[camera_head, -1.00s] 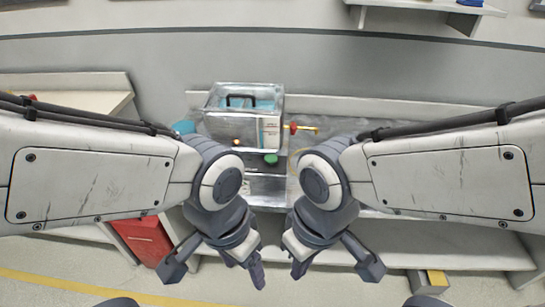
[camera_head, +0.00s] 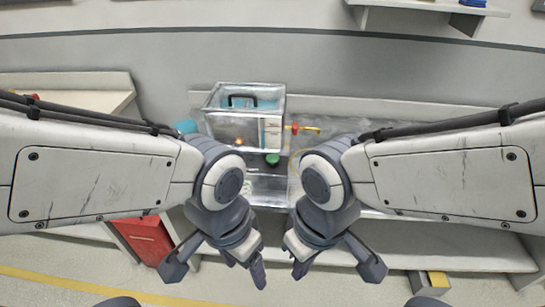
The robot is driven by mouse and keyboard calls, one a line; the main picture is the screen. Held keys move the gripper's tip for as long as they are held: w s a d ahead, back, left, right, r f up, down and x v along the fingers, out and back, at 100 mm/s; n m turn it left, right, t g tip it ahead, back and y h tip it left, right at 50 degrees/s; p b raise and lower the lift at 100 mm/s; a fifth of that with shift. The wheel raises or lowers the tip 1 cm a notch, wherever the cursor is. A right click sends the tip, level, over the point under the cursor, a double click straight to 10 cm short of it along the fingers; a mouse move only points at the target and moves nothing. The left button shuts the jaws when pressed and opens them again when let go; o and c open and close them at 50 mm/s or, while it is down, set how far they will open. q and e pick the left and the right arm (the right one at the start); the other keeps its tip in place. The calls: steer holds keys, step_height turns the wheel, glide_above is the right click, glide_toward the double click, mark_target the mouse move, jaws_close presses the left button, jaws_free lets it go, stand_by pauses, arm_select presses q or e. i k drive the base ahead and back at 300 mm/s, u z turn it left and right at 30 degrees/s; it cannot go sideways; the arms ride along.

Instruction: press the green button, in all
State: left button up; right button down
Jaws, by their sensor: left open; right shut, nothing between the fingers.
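A green button (camera_head: 272,159) sits on a short dark stem in front of a grey metal box (camera_head: 222,130) on the bench. My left gripper (camera_head: 256,274) hangs low in front of the bench, left of and nearer than the button, open and empty. My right gripper (camera_head: 300,267) hangs at a similar height to the right of it, shut with nothing in it. Both are well apart from the button. The wrists flank the button in the picture but leave it visible.
A red and yellow handle (camera_head: 304,128) sticks out from the box's right side. A small orange light (camera_head: 239,141) shows on its front. A red bin (camera_head: 147,238) stands below left, and a yellow-grey block (camera_head: 430,282) lies below right.

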mark_target(271, 159)
steer(key=u, duration=1.35)
steer(key=i, duration=0.35)
steer(key=z, duration=1.5)
